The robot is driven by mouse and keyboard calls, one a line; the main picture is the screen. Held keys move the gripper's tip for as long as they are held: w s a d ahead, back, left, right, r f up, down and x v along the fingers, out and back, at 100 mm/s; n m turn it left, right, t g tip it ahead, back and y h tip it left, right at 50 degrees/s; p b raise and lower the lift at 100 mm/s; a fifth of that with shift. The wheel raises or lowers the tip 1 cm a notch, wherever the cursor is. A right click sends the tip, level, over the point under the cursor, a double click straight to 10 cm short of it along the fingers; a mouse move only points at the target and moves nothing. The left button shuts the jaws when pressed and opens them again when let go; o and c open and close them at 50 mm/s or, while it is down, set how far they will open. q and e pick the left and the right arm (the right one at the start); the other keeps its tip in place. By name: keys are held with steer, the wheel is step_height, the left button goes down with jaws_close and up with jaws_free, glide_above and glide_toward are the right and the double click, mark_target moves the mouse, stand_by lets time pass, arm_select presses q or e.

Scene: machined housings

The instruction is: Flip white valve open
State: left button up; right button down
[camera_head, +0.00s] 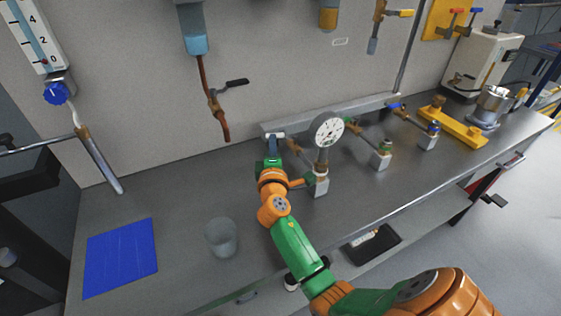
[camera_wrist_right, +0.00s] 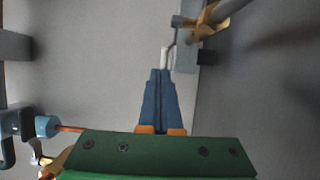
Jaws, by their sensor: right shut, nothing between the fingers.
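The white valve handle (camera_head: 277,135) is at the left end of the row of pipe fittings along the back of the bench. In the right wrist view the white handle (camera_wrist_right: 166,57) stands just beyond my fingertips, beside a grey block. My right gripper (camera_head: 273,148) reaches in at the left end of this row. In the right wrist view its blue fingers (camera_wrist_right: 160,74) are together with nothing between them. The tips are very close to the handle; I cannot tell whether they touch it. Much of the valve body is hidden. My left gripper is not in view.
A round gauge (camera_head: 327,129) stands just right of my right gripper. Green valves (camera_head: 386,146) and blue valves (camera_head: 433,127) stand further right. A clear cup (camera_head: 221,237) and a blue mat (camera_head: 121,258) are on the bench at left. A copper pipe with a black lever (camera_head: 237,83) hangs behind.

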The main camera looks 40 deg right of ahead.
steer(key=shift+w+d+f+m+g+h+b, duration=0.25)
steer(key=shift+w+f+m+g+h+b, duration=0.15)
steer(key=shift+w+m+g+h+b, duration=0.45)
arm_select(q)
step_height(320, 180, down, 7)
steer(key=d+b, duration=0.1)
steer(key=b, duration=0.3)
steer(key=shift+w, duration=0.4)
arm_select(e)
steer(key=shift+r+x, duration=0.15)
steer(key=shift+x, duration=1.45)
steer(key=shift+r+x, duration=0.2)
steer(key=shift+x, duration=1.4)
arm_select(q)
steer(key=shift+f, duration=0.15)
arm_select(e)
steer(key=shift+w+d, duration=0.1)
steer(key=shift+w, duration=0.05)
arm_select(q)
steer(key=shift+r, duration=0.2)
arm_select(e)
glide_toward(273, 127)
steer(key=shift+s+d+r, duration=0.1)
steer(key=shift+d+r, duration=0.05)
steer(key=shift+r, duration=0.35)
steer(key=shift+s+d+r, duration=0.1)
steer(key=shift+s+r, duration=0.05)
steer(key=shift+r, duration=0.4)
